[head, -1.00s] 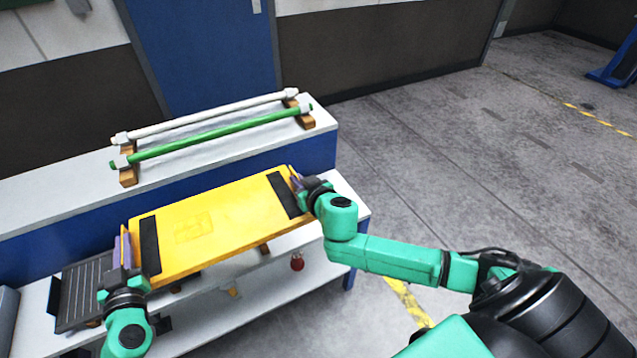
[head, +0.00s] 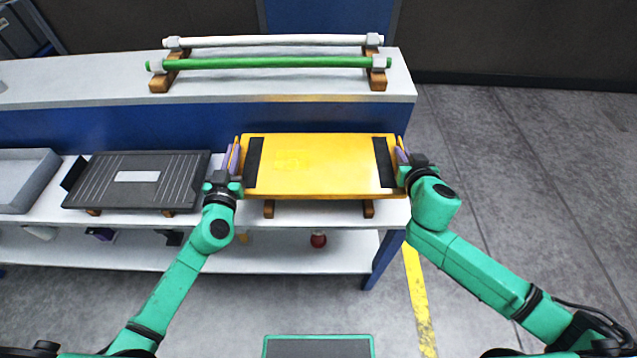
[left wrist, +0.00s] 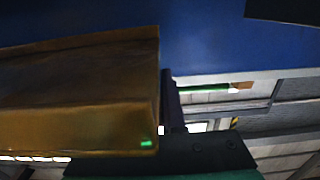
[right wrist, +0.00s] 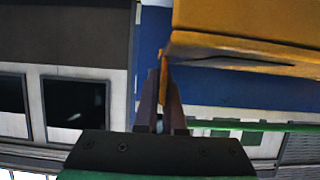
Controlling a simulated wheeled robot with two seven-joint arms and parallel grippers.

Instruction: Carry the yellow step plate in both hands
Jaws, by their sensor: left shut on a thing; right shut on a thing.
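The yellow step plate (head: 318,165) spans between my two grippers in the head view, level, with a black strip near each end. It appears to be just above two wooden blocks on the bench. My left gripper (head: 233,165) is shut on its left end. My right gripper (head: 402,163) is shut on its right end. The plate fills the left side of the left wrist view (left wrist: 80,95), beside a dark finger. In the right wrist view its yellow edge (right wrist: 245,50) reaches the fingers (right wrist: 166,100).
The white bench (head: 300,212) carries the wooden blocks (head: 368,208), a dark ribbed plate (head: 135,180) and a grey tray (head: 25,180). A raised shelf behind holds a green bar (head: 270,62) and a white bar (head: 270,41). A red ball-shaped thing (head: 318,240) is below. Open floor lies right.

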